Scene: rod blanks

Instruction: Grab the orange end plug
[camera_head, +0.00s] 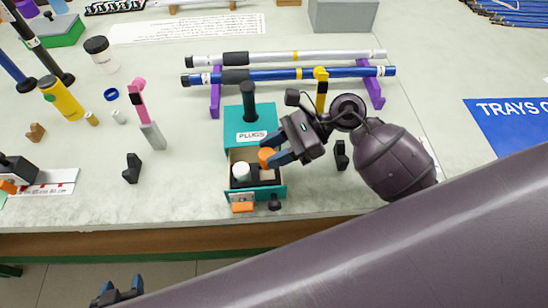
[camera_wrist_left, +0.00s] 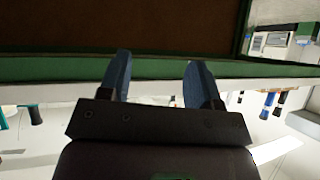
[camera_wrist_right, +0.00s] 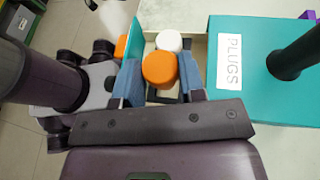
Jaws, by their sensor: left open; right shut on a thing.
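The orange end plug (camera_wrist_right: 159,68) is a round orange cap between the blue fingers of my right gripper (camera_wrist_right: 162,82). In the head view the orange plug (camera_head: 266,157) sits at the tips of my right gripper (camera_head: 278,152), over the open part of the teal PLUGS box (camera_head: 232,191). The gripper is shut on it. Whether the plug touches the box floor is hard to tell. A white plug (camera_head: 241,171) stands beside it in the box. My left gripper (camera_head: 117,291) is open and empty, low in front of the table edge.
A silver rod (camera_head: 290,57) and a blue rod (camera_head: 290,74) lie on purple stands (camera_head: 374,92) behind the box. Black brackets (camera_head: 132,168) stand on either side. An orange block (camera_head: 242,207) is at the box's front.

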